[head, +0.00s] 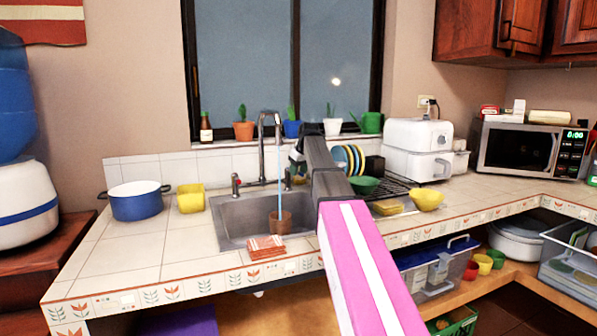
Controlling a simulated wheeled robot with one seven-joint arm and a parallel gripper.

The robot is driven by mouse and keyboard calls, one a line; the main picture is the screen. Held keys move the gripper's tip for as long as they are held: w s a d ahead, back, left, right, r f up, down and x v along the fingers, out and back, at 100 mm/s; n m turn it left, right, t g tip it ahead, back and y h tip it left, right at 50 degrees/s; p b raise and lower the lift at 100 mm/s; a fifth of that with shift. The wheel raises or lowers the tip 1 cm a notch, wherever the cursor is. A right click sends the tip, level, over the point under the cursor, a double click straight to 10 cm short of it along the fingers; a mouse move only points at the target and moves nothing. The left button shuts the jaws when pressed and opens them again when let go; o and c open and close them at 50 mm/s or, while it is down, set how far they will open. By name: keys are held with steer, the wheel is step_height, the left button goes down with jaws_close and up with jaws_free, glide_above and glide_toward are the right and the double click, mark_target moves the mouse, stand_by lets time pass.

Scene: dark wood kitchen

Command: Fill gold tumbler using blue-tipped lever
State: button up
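The brownish-gold tumbler (280,222) stands upright in the metal sink (236,222). A thin blue stream of water (279,165) runs from the tall faucet (261,150) down into it. How full it is cannot be seen. A red-tipped lever (236,182) is left of the faucet. My arm reaches over the sink's right side. My gripper (297,166) is at the right side of the faucet, where the blue-tipped lever is mostly hidden behind it. Whether it touches the lever, and whether its fingers are open or shut, cannot be told.
A folded orange cloth (265,247) lies at the sink's front edge. A yellow container (190,198) and blue pot (139,203) stand left. A dish rack with plates (348,158), a yellow bowl (427,200) and a sponge (387,207) are right. The front-left counter is clear.

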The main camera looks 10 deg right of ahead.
steer(key=v, duration=1)
steer(key=shift+s+r, duration=0.2)
steer(key=shift+r, duration=0.15)
steer(key=shift+d, duration=0.15)
